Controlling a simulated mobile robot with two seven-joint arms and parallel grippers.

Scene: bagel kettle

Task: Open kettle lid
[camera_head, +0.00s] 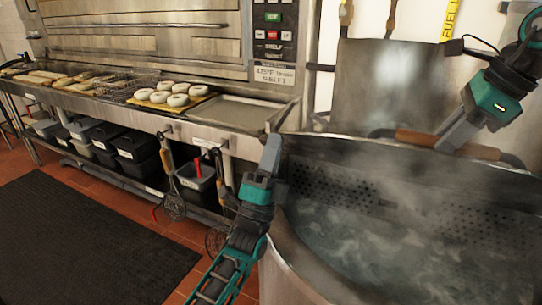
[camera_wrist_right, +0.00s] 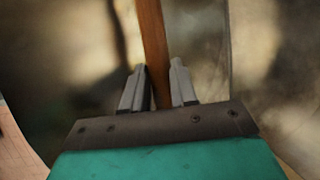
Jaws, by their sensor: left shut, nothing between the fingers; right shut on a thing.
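The large metal kettle (camera_head: 290,255) fills the lower right of the head view. Its top is open, showing steaming water (camera_head: 400,240) and a perforated metal strip inside. A brown bar handle (camera_head: 410,138) runs along its far rim; I cannot tell how the lid joins it. My right gripper (camera_head: 445,145) is at this handle. In the right wrist view the fingers (camera_wrist_right: 160,92) are shut on either side of the brown handle (camera_wrist_right: 153,40). My left gripper (camera_head: 271,145) is shut and empty, pointing up beside the kettle's left rim.
An upright metal panel (camera_head: 380,85) stands behind the kettle. To the left, a steel counter (camera_head: 235,140) holds a board of bagels (camera_head: 172,96) and a wire basket (camera_head: 130,87). Dark bins (camera_head: 135,150) sit below it, and utensils hang from its edge. A black mat (camera_head: 85,245) covers the floor.

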